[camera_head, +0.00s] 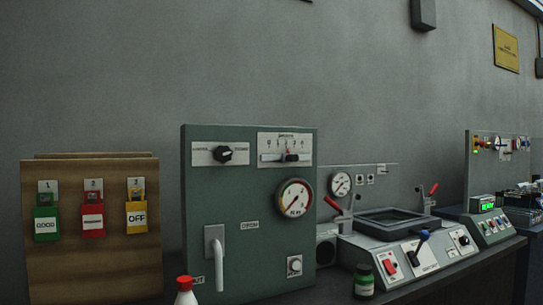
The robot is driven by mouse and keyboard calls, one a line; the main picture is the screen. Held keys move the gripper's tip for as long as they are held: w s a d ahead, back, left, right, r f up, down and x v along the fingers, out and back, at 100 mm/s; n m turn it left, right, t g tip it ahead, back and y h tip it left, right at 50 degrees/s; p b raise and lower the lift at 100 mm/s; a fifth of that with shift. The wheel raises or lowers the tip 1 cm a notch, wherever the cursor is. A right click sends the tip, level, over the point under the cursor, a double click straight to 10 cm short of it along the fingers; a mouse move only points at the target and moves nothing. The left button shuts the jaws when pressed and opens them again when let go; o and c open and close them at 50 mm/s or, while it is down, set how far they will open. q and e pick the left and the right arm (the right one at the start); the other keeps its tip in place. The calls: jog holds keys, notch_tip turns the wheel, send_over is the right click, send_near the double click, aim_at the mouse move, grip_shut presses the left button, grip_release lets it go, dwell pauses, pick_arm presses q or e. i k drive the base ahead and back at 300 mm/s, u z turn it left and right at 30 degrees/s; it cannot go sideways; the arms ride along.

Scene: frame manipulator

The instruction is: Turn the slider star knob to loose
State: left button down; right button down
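A green panel box (250,190) stands in the middle of the view. A black lobed knob (224,154) sits on a white label plate (203,154) at its upper left, with small words on both sides that are too small to read surely. To its right, a scale plate (273,138) carries a slider (291,157) with a dark grip and a red pointer, right of the slot's middle. I cannot tell surely which of the two is the slider star knob. Neither of my grippers is in view.
A grey lever handle (216,255), a round gauge (294,198) and a small knob (294,266) are on the same panel. A wooden board (90,255) with padlocks stands left. A red-capped bottle (185,291) and green bottle (364,281) stand in front. Grey machines fill the right.

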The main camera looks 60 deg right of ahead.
aim_at(223, 154)
jog(key=z, duration=1.3)
jog(key=k, duration=1)
jog(key=u, duration=1.6)
jog(key=i, duration=0.95)
jog(key=z, duration=0.95)
jog(key=i, duration=0.65)
jog(key=z, duration=0.65)
